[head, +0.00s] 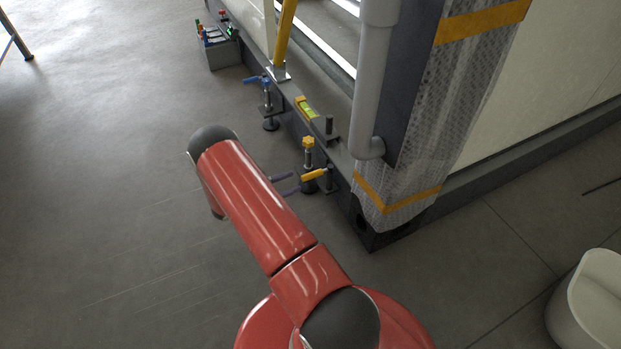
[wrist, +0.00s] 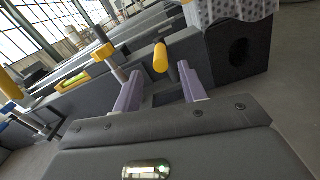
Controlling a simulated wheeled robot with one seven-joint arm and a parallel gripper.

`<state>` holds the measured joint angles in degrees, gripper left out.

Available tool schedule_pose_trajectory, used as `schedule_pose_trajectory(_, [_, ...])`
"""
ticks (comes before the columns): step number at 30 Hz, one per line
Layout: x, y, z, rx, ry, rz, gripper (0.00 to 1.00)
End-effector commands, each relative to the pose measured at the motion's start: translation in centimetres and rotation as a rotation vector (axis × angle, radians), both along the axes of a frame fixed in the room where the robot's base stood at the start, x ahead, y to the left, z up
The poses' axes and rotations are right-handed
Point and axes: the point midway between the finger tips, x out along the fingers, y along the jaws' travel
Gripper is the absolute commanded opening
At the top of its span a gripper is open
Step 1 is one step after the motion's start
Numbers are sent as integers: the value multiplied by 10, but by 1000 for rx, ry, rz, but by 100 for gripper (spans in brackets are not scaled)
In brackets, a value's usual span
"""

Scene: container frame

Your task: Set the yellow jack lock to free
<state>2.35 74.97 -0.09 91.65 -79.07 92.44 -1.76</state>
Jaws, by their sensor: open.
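The yellow jack has a yellow knob (head: 308,142) on top and stands beside the frame's dark lower beam. Its yellow lock lever (head: 314,174) sticks out low on the jack's right side. In the wrist view the lever (wrist: 160,57) is seen nearly end-on, and the knob (wrist: 104,52) shows to its left. My gripper (head: 287,185) is open just left of the lever, its lower part hidden by my arm. In the wrist view the two purple fingers of my gripper (wrist: 158,74) stand either side of the lever's line. I see no contact.
A blue jack (head: 267,88) stands farther along the beam. A spirit level (head: 306,107) lies on the beam. A grey box (head: 222,56) is at the far end. A wrapped corner post (head: 425,130) rises right of the yellow jack. Floor on the left is clear.

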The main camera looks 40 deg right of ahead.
Motion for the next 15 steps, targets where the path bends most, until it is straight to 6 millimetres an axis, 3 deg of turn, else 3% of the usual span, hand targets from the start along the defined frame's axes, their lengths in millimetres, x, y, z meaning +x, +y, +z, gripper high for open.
schedule_pose_trajectory(15, [-17,-68,-2,-1,2,-1,41])
